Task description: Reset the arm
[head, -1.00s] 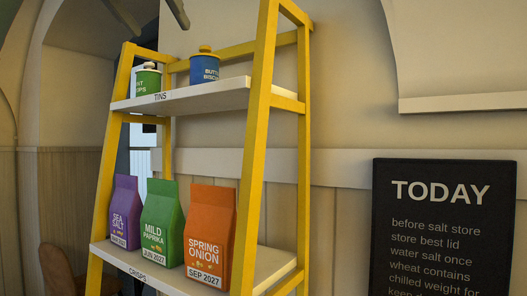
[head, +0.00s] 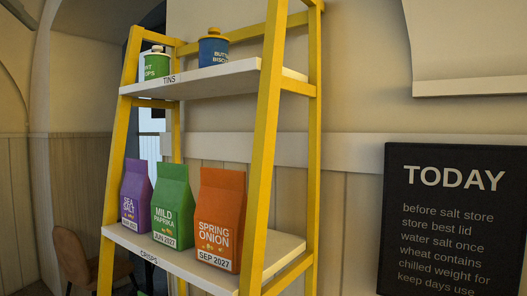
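Neither of my grippers shows in the head view, and no part of my arms can be made out in the current frame. No gelato wells or lids are in view. The view holds a yellow-framed shelf unit (head: 265,150) with white shelves, standing against a panelled wall.
The lower shelf, labelled CRISPS, holds a purple bag (head: 135,192), a green bag (head: 171,205) and an orange bag (head: 220,215). The upper shelf holds a green tin (head: 155,66) and a blue tin (head: 213,51). A black TODAY board (head: 455,220) is at right; a brown chair (head: 85,258) at lower left.

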